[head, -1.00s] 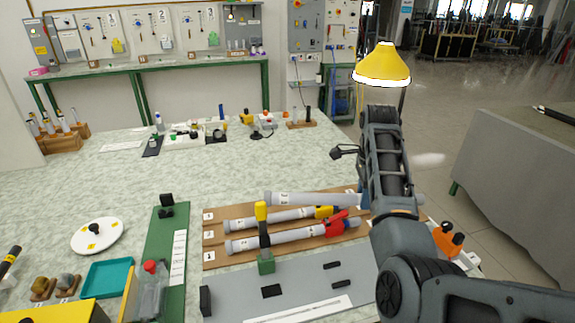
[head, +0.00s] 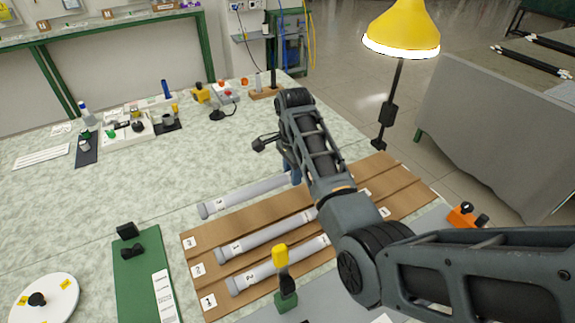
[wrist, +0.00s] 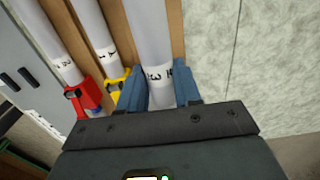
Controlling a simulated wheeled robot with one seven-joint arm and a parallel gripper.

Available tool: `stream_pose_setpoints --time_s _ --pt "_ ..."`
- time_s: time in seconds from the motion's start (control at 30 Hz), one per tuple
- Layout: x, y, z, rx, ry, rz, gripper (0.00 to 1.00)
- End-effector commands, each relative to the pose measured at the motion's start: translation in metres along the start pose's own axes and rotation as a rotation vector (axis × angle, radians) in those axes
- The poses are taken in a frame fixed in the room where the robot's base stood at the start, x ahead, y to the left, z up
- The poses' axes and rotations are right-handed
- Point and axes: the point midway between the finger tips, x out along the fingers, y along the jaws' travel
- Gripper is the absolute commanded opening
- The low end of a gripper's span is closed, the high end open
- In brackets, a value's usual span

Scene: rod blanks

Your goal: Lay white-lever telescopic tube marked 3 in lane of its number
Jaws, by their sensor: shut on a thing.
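My gripper (wrist: 160,90) has its blue fingers shut on a pale grey tube (wrist: 152,35) whose white band reads 3. In the head view this tube (head: 245,195) is held roughly level and appears raised over the far edge of the brown lane board (head: 225,220). The wrist view shows brown board on both sides of it. Its lever is not visible, hidden by the gripper. Two other tubes lie in the nearer lanes: a yellow-lever tube (wrist: 98,25) marked 1 and a red-lever tube (wrist: 45,40). The small lane labels are hard to read.
A green post with a yellow top (head: 281,270) stands at the board's near side. A green fixture (head: 140,275) and a white disc (head: 45,300) are at left. A yellow lamp (head: 402,30) stands behind right.

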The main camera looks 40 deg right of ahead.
Motion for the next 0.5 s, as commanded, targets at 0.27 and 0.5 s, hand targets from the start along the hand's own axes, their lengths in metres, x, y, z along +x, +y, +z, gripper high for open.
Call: stream_pose_setpoints --time_s 0.27,0.5 --pt "-0.0006 -0.0002 0.0003 0.000 -0.002 -0.002 0.16" --pt "0.0091 0.0000 0.0005 -0.001 -0.005 -0.003 0.16"
